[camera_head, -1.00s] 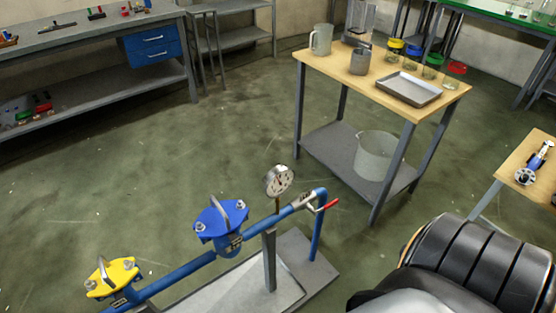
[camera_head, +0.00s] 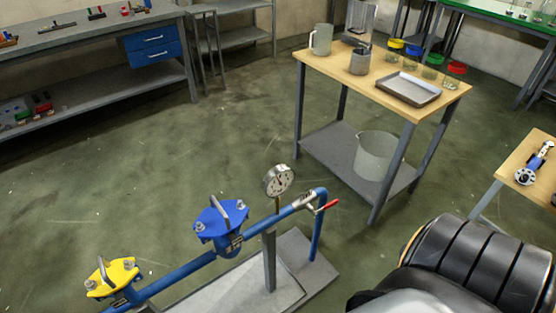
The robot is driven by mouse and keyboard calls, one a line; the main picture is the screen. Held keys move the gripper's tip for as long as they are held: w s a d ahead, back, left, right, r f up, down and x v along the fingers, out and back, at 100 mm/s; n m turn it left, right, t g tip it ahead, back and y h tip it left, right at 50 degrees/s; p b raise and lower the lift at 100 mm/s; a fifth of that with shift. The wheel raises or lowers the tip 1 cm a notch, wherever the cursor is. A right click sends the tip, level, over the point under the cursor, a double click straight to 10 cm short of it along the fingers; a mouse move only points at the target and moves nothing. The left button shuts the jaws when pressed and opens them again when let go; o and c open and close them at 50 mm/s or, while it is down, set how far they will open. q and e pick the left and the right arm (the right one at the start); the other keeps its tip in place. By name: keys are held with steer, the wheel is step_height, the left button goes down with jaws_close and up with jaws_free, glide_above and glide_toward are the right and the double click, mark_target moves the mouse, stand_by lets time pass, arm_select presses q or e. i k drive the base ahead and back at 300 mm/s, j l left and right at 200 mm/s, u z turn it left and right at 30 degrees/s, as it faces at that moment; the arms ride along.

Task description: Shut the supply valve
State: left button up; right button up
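A blue pipe rig (camera_head: 182,271) stands on a grey base plate in the lower middle of the head view. A small valve with a red lever (camera_head: 328,205) sits near the pipe's right end, by the downward bend. A round pressure gauge (camera_head: 279,181) stands on the pipe left of that valve. A blue-capped housing (camera_head: 221,219) and a yellow-capped housing (camera_head: 113,277), each with a metal handle, sit further left on the pipe. Which part is the supply valve is not marked legibly. Neither of my grippers shows.
A wooden-topped table (camera_head: 345,70) behind the rig holds a jug, a metal tray (camera_head: 408,89) and several jars, with a bucket (camera_head: 375,155) on its lower shelf. A workbench (camera_head: 90,42) stands at the back left. A small table (camera_head: 518,170) is at the right. The left floor is clear.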

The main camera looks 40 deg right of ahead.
mark_target(334, 203)
steer(key=z, duration=1.75)
